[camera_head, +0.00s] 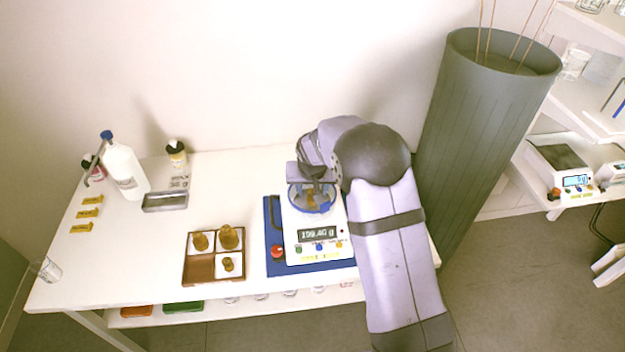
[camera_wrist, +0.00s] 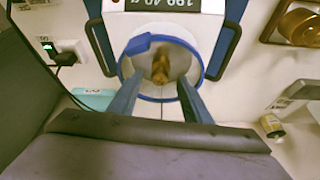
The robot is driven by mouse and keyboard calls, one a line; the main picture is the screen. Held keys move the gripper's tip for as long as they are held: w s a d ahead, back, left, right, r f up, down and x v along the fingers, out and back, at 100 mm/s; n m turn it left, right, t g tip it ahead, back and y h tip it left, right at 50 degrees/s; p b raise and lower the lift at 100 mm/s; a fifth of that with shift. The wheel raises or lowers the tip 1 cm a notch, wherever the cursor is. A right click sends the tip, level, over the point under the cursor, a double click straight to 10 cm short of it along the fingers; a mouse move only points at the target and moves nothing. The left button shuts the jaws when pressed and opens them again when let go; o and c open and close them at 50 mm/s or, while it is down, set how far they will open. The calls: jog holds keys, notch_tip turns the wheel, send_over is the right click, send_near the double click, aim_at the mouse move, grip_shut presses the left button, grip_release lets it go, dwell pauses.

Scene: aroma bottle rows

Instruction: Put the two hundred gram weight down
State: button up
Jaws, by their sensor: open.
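The brass weight (camera_wrist: 160,68) stands on the round pan of the balance (camera_wrist: 155,30), inside a blue ring, in the wrist view. In the head view the balance (camera_head: 318,250) sits on a blue mat, its display reading about 199.40 g; the weight there is mostly hidden by my gripper (camera_head: 313,186). In the wrist view my gripper (camera_wrist: 161,82) is open, with its two blue fingers apart on either side of the weight, low over the near part of the pan. I cannot tell whether a finger touches the weight.
A brown tray (camera_head: 202,279) with several brass weights stands left of the balance. A tall grey bin (camera_head: 482,130) stands to the right.

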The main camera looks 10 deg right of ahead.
jog(key=b+v, duration=0.1)
jog(key=v, duration=0.7)
jog(key=shift+s+r, duration=0.2)
jog(key=shift+r, duration=0.1)
jog(key=s+d+f+g, duration=0.2)
jog(key=s, duration=1.3)
jog(key=s+d+f+n+g, duration=0.1)
jog(key=s+d+f+g, duration=0.1)
jog(key=s, duration=1.3)
jog(key=shift+s+d+n+g+y, duration=0.25)
jog(key=shift+d+n+g+y, duration=0.05)
jog(key=shift+d, duration=0.5)
